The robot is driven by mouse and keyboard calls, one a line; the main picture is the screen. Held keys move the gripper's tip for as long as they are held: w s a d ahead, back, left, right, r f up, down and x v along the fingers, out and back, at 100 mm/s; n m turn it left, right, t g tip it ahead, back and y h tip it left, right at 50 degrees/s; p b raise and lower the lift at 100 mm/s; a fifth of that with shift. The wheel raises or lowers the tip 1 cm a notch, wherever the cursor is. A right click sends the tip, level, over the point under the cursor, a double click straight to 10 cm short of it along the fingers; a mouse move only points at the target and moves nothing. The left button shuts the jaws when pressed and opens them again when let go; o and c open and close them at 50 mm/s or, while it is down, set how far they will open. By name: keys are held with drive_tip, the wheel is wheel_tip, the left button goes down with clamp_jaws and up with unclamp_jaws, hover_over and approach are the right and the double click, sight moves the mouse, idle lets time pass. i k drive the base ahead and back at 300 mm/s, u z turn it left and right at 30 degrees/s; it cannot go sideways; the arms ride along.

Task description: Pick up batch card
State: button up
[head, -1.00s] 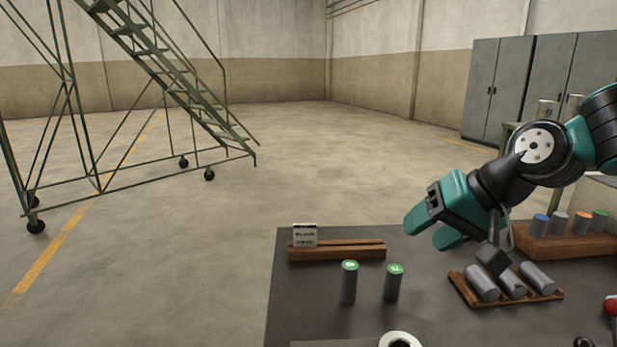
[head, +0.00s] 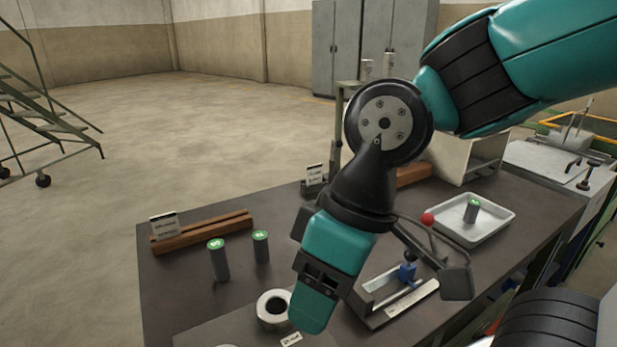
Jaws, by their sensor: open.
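A small white card with dark print (head: 163,226) stands upright at the left end of a slotted wooden rack (head: 220,233), at the table's left. A second printed white card (head: 315,172) stands at the table's back, by a dark holder. I cannot read which is the batch card. My gripper (head: 314,308) points downward over the front middle of the table, right of the wooden rack and apart from both cards. One teal finger shows clearly; the other is mostly hidden. The gripper is open, and I see nothing in it.
Two grey cylinders with green tops (head: 219,260) stand in front of the rack. A white ring-shaped roll (head: 273,309) is left of my gripper. A clamp fixture with a blue part (head: 402,275) and a white tray (head: 473,220) holding a cylinder lie to the right.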

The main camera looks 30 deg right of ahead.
sight(314, 172)
drive_tip(key=u, duration=0.55)
drive_tip(key=k, duration=0.7)
drive_tip(key=u, duration=0.8)
drive_tip(key=k, duration=0.5)
drive_tip(key=u, duration=0.45)
drive_tip(key=i, duration=2.25)
drive_tip(key=z, duration=0.8)
drive_tip(key=i, duration=2.1)
drive_tip(key=z, duration=1.85)
drive_tip(key=i, duration=1.1)
drive_tip(key=z, duration=0.75)
